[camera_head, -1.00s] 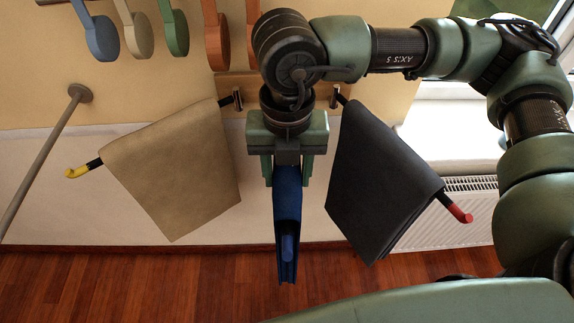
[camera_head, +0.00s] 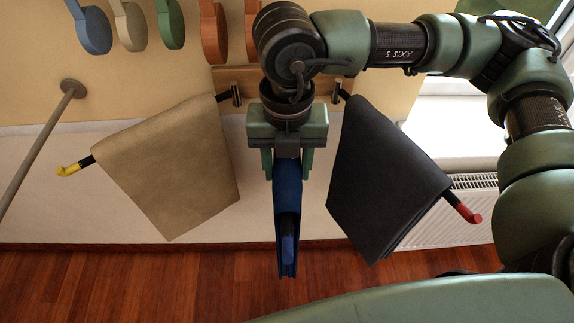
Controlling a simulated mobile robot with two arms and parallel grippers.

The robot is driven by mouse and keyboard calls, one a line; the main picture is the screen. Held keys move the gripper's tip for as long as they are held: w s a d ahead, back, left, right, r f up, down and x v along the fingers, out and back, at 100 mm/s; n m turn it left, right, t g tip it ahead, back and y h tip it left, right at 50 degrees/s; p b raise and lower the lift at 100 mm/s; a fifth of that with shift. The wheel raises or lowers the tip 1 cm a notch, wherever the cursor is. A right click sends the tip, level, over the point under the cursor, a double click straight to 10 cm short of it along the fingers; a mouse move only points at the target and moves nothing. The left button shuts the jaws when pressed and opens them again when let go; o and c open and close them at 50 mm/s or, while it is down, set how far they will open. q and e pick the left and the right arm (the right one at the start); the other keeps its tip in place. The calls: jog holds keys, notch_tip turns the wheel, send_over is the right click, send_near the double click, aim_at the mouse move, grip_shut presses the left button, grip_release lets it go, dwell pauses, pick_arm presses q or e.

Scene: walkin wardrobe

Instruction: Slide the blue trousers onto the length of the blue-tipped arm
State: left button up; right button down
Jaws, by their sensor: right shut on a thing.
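The blue trousers (camera_head: 287,195) hang folded, end-on to me, in the middle of the head view. My right gripper (camera_head: 287,165) is shut on their upper part from above. A blue rounded piece (camera_head: 288,243) shows inside the lower fold of the trousers; it may be the tip of the blue-tipped arm, but I cannot tell surely. The rest of that arm is hidden behind the trousers and my gripper, so how far the trousers lie along it is unclear. My left gripper is not in view.
Tan trousers (camera_head: 170,165) hang on the yellow-tipped arm (camera_head: 75,166) at left. Dark trousers (camera_head: 385,180) hang on the red-tipped arm (camera_head: 465,211) at right. A wooden rail (camera_head: 225,78) is behind. A grey rod (camera_head: 40,140) stands out at far left.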

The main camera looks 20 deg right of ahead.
jog(key=shift+r, duration=0.1)
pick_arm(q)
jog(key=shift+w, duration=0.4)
pick_arm(e)
jog(key=c, duration=0.6)
grip_release()
jog(key=shift+s, duration=0.1)
jog(key=shift+c, duration=0.2)
notch_tip(320, 180, up, 8)
jog(key=shift+f+b, duration=0.25)
jog(key=shift+b, duration=0.6)
jog(key=shift+r, duration=0.15)
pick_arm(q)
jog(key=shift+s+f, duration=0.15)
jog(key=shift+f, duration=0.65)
